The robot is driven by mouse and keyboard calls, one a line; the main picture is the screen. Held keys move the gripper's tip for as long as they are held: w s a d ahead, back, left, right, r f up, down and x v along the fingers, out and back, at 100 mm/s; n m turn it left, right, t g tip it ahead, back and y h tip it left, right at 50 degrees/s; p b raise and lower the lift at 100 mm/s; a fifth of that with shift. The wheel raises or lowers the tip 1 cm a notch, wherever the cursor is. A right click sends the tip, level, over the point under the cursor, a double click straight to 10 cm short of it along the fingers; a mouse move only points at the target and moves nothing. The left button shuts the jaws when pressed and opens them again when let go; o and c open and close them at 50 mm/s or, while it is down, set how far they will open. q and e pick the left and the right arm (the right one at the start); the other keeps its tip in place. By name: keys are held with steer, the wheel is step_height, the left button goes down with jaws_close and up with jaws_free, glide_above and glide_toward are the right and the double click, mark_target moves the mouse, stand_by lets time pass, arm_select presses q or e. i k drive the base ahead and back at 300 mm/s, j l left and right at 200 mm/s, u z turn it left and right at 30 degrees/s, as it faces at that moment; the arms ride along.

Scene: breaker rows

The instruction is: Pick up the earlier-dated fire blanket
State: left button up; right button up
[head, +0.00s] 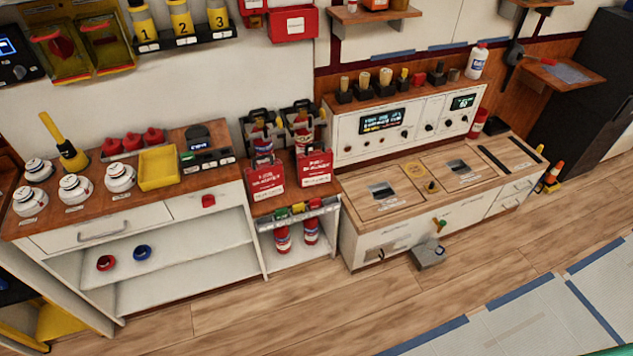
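Two red packets with white print stand side by side on the low wooden-topped unit in the middle of the head view. They look like the fire blankets: a left one (265,178) and a right one (314,168). The print on both is too small for me to read a date. Each stands in front of a black holder with a red and white canister in it. Neither of my grippers is in view.
A wooden counter (110,208) on the left holds white round detectors, a yellow tray (159,168) and red items. A control panel unit (405,125) stands to the right. A grey box (428,254) sits by the right cabinet. The wooden floor in front is mostly clear.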

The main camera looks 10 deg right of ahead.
mark_target(315, 167)
steer(key=i+j, duration=0.65)
steer(key=j, duration=0.15)
